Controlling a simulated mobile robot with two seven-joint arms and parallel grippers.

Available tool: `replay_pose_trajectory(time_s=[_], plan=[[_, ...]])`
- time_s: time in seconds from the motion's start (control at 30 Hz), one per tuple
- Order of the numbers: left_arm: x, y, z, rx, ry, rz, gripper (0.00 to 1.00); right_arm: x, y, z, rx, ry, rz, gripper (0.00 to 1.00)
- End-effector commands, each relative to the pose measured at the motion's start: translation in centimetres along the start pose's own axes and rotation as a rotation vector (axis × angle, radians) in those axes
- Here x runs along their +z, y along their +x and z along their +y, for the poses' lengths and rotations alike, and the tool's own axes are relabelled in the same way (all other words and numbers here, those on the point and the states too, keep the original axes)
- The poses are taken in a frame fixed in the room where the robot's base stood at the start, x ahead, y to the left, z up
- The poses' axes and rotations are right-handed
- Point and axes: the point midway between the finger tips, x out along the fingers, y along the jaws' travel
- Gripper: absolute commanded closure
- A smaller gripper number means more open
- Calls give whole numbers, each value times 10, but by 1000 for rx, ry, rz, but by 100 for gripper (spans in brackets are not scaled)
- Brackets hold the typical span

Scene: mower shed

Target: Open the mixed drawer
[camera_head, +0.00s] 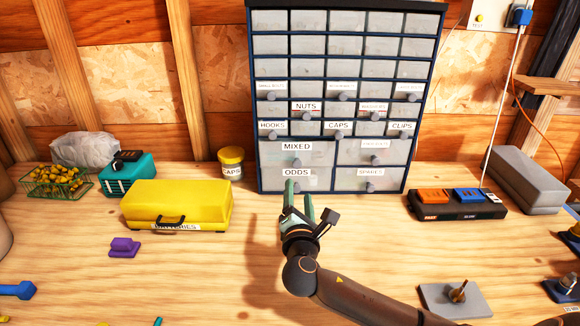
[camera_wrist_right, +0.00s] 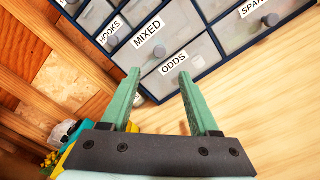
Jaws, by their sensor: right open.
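The mixed drawer (camera_head: 322,153) is a pale grey drawer front labelled MIXED, low on the left side of a dark blue drawer cabinet. It appears shut. It also shows in the right wrist view (camera_wrist_right: 133,53), with a round grey knob (camera_wrist_right: 160,52) below its label. The drawer labelled ODDS (camera_head: 323,180) is directly below it. My right gripper (camera_head: 300,191) is open and empty, in front of the ODDS drawer. Its two green fingers (camera_wrist_right: 159,74) point toward the cabinet in the wrist view and appear apart from the mixed drawer's knob. My left gripper is not in view.
A yellow batteries case (camera_head: 190,200) and a yellow-lidded caps jar (camera_head: 231,160) stand left of the cabinet. A black charger with orange and blue units (camera_head: 457,203) and a grey box (camera_head: 525,180) are at the right. The bench in front of the cabinet is mostly clear.

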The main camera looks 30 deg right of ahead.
Motion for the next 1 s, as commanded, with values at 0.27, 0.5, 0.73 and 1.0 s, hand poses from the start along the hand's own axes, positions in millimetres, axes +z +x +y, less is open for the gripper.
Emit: replay_pose_trajectory(time_s=[0.27, 0.5, 0.73, 1.0], plan=[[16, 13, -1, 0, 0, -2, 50, -2, 58, -2, 2, 4, -5, 38], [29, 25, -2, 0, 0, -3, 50, -1, 96, -1, 1, 5, -3, 38], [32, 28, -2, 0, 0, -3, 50, 0, 109, 0, 1, 5, 0, 38], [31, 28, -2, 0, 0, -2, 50, 0, 110, 1, 1, 5, 0, 41]])
